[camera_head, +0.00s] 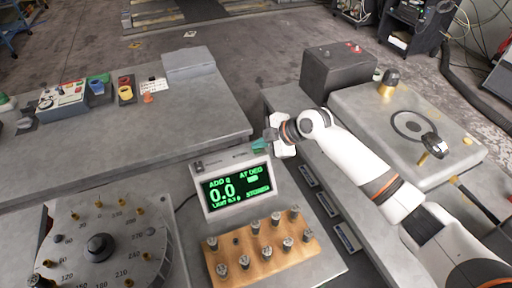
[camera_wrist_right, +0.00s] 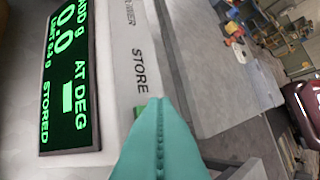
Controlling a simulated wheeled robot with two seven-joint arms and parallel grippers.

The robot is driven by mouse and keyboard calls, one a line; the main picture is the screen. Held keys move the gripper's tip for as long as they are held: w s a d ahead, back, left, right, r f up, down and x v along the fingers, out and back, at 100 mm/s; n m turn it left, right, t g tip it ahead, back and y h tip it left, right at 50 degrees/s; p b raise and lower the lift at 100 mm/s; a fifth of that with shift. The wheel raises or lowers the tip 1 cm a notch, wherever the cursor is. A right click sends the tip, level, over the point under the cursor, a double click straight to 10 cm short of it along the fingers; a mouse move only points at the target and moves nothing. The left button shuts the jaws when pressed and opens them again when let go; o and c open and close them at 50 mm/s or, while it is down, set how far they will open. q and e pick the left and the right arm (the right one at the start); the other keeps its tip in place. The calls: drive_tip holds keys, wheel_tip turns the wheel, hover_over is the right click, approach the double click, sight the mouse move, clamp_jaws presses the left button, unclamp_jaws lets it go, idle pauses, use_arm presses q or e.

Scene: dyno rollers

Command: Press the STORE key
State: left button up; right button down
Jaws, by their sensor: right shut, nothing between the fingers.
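A pale display box (camera_head: 237,187) stands on the bench, its green-lit screen (camera_head: 237,188) reading "ADD g 0.0", "AT DEG" and "STORED". The screen also shows in the right wrist view (camera_wrist_right: 70,75). The STORE lettering (camera_wrist_right: 139,70) is on the box's top strip. My right gripper (camera_head: 259,146) is shut and empty at the right end of the box's top. Its teal fingertips (camera_wrist_right: 158,103) are just below the STORE lettering in the right wrist view and hide what lies under them. I cannot tell whether they touch the key. My left gripper is not in view.
A wooden block (camera_head: 287,264) with several metal weights stands in front of the display box. A numbered round dial plate (camera_head: 75,257) is at the lower left. A grey table (camera_head: 190,125) lies behind. A dark box (camera_head: 338,68) stands behind my right arm.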

sight(260, 151)
drive_tip(key=shift+r, duration=0.55)
drive_tip(key=shift+r+p, duration=1.95)
drive_tip(key=shift+r, duration=0.65)
drive_tip(key=shift+f, duration=0.15)
